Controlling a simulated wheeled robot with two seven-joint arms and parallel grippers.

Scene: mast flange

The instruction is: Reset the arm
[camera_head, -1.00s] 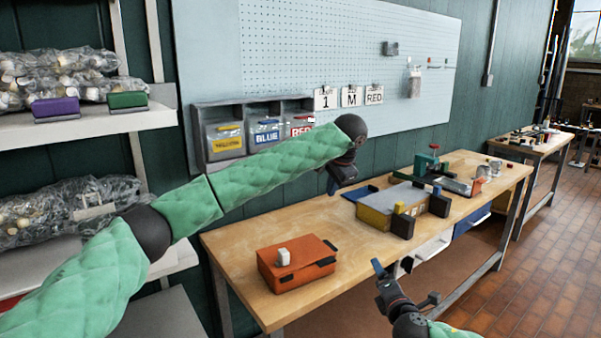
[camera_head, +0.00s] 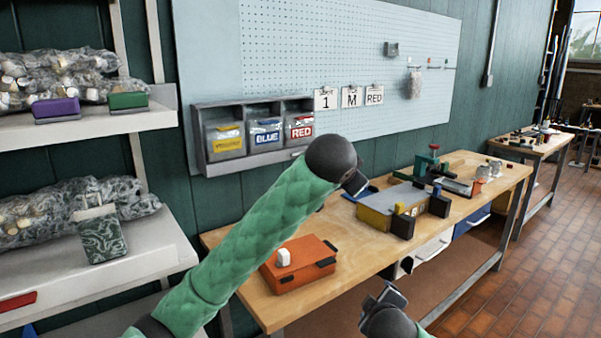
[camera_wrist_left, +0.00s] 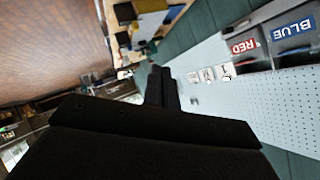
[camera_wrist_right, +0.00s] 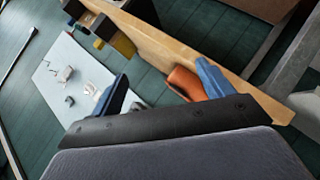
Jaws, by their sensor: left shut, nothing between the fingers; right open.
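My left arm comes in from the left in the head view, in a green quilted sleeve, and reaches up in front of the bench. My left gripper (camera_head: 356,183) is partly hidden behind its dark wrist. In the left wrist view its fingers (camera_wrist_left: 161,88) are together with nothing between them. My right gripper (camera_head: 384,296) is low at the bench's front side. In the right wrist view its blue fingertips (camera_wrist_right: 160,88) are spread wide and empty.
The wooden bench (camera_head: 350,238) holds an orange case (camera_head: 298,264) and a grey-and-yellow box (camera_head: 388,206). Shelves (camera_head: 80,128) with bagged goods stand at left. Open brick floor (camera_head: 510,280) lies at right.

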